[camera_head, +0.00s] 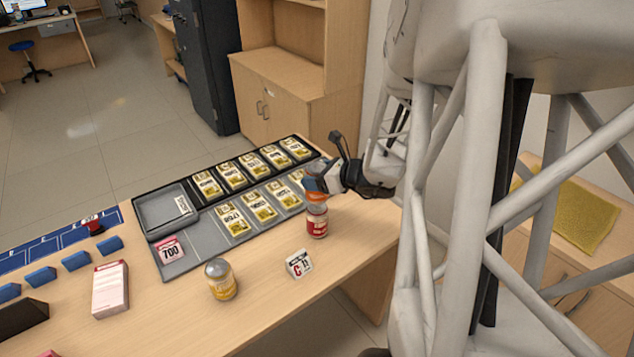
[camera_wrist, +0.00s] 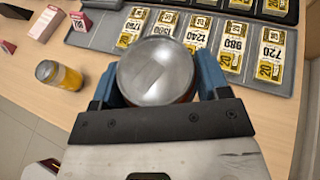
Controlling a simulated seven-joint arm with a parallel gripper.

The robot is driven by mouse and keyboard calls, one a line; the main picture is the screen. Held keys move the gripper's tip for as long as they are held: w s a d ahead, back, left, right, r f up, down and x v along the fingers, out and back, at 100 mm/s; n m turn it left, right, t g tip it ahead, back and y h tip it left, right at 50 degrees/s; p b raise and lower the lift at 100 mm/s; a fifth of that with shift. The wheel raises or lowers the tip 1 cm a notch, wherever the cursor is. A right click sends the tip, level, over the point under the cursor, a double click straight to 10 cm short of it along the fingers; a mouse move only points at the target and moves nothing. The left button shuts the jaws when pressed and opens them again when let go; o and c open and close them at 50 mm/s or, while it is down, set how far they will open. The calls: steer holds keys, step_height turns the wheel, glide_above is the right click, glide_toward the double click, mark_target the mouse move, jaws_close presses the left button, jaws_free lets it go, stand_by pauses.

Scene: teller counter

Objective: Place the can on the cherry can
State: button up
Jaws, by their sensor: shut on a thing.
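My gripper (camera_head: 319,181) is shut on a can with an orange-red side (camera_head: 316,196). In the wrist view, the held can's round silver lid (camera_wrist: 155,72) sits between the two blue fingers. The cherry can (camera_head: 317,224), with a red and white label, stands upright on the counter directly below the held can. The held can looks upright and lined up over it. I cannot tell whether the two cans touch or a small gap is left. The cherry can is hidden in the wrist view.
A yellow can with a silver lid (camera_head: 221,281) stands nearer the counter's front, also in the wrist view (camera_wrist: 60,76). A small sign (camera_head: 299,264) stands close by the cherry can. A cash tray (camera_head: 192,262) with banknote stacks lies behind.

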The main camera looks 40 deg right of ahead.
steer(key=shift+f, duration=1.2)
steer(key=shift+f, duration=0.1)
steer(key=o, duration=1.2)
steer(key=shift+o, duration=0.2)
steer(key=shift+s, duration=0.1)
steer(key=shift+v, duration=0.85)
steer(key=v, duration=1)
steer(key=shift+r, duration=0.25)
